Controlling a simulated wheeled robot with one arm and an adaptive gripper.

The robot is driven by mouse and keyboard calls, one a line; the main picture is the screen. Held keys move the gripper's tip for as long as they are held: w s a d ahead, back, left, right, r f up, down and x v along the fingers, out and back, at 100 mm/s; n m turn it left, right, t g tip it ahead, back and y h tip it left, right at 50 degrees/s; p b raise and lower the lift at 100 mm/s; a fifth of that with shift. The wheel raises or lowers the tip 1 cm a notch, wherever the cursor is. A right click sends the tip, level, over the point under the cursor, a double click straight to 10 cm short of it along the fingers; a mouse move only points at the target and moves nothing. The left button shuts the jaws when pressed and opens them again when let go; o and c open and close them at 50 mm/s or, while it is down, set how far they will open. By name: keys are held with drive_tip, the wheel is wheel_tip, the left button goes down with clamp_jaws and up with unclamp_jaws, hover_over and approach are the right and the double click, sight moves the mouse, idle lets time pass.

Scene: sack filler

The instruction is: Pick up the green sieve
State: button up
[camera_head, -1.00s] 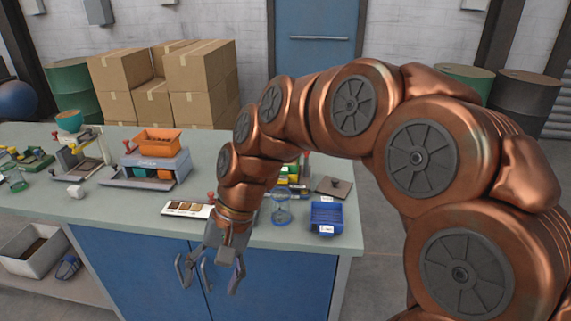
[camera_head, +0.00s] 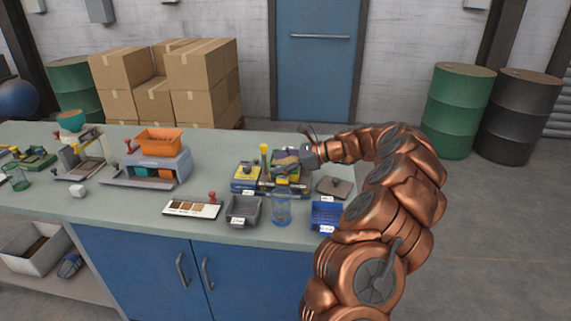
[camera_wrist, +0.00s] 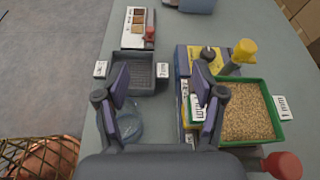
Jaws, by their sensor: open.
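The green sieve (camera_wrist: 282,113) is a square green-rimmed tray full of tan grain, with white labels on two sides, one reading 1 mm. It sits right of centre in the wrist view. In the head view my gripper partly covers it (camera_head: 298,157). My gripper (camera_wrist: 165,108) is open and empty. In the wrist view its right finger overlaps the sieve's left side, and its left finger is over the clear bluish cup (camera_wrist: 128,128). Whether a finger touches the sieve I cannot tell.
A grey sieve (camera_head: 243,209), a clear blue cup (camera_head: 281,210) and a blue sieve (camera_head: 325,217) stand along the bench front. A yellow-topped handle (camera_wrist: 242,54) and a red knob (camera_wrist: 283,165) rise close beside the green sieve.

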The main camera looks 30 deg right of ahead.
drive_tip(key=d+f+m+t+h, duration=0.1)
drive_tip(key=d+f+m+t, duration=0.15)
drive_tip(key=d, duration=0.55)
drive_tip(key=shift+m+g, duration=0.35)
drive_tip(key=shift+g, duration=0.1)
drive_tip(key=shift+f+p+x, duration=0.15)
drive_tip(key=shift+p+x, duration=0.5)
drive_tip(key=shift+x, duration=1.3)
drive_tip(key=shift+f+p+x, duration=0.2)
drive_tip(key=shift+p+x, duration=0.45)
drive_tip(key=shift+x, duration=1.25)
drive_tip(key=shift+s, duration=0.1)
clamp_jaws()
